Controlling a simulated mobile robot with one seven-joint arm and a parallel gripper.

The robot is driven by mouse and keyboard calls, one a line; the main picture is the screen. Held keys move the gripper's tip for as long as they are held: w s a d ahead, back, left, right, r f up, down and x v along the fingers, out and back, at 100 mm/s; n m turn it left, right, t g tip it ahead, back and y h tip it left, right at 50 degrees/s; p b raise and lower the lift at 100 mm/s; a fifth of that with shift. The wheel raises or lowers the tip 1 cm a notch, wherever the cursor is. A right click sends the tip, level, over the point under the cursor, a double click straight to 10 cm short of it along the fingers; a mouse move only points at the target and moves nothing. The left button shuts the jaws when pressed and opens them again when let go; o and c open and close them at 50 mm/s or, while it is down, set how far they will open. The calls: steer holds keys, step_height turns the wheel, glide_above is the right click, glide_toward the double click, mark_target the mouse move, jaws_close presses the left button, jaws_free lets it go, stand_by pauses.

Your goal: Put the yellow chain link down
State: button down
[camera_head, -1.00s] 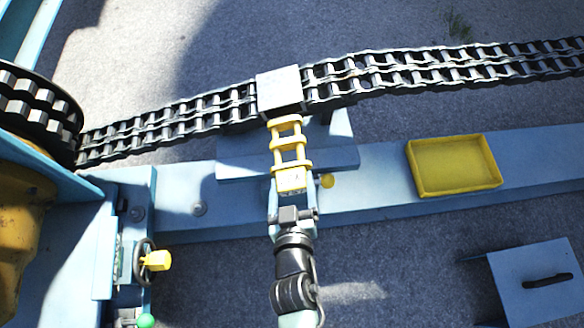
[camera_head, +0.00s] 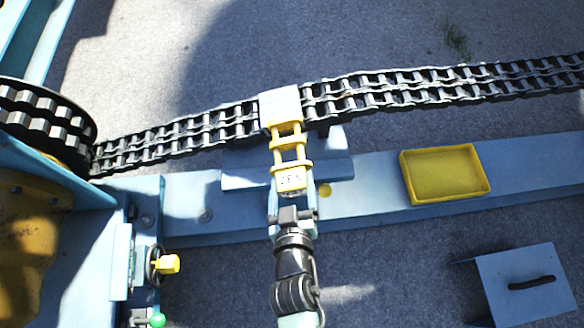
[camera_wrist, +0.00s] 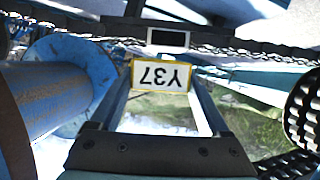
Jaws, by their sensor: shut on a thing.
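My gripper (camera_head: 293,196) is shut on the yellow chain link (camera_head: 291,152). The link points away from my gripper, and its far end overlaps the pale block (camera_head: 281,106) on the dark chain in the head view; I cannot tell whether they touch. In the wrist view the link's end plate (camera_wrist: 161,76) shows "Y37" upside down between the gripper's fingers (camera_wrist: 165,95). The yellow tray (camera_head: 445,175) lies to the right on the blue beam and looks empty.
The dark double chain (camera_head: 420,86) runs across from the toothed wheel (camera_head: 45,120) at left. A handwheel with a yellow knob (camera_head: 168,264) stands at lower left. A blue box lid with a dark handle (camera_head: 528,283) is at lower right.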

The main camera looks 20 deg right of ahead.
steer(key=shift+r, duration=0.2)
steer(key=w+a+r+n+t+y, duration=0.15)
steer(key=a+r+n+y, duration=0.35)
steer(key=a+r, duration=0.5)
step_height(320, 180, up, 11)
steer(key=s+p, duration=0.1)
steer(key=p, duration=2)
steer(key=shift+s+a+r+m+p, duration=0.15)
steer(key=shift+r+m+p, duration=0.05)
steer(key=shift+m+p, duration=0.15)
steer(key=shift+f+g, duration=0.1)
steer(key=shift+g, duration=0.15)
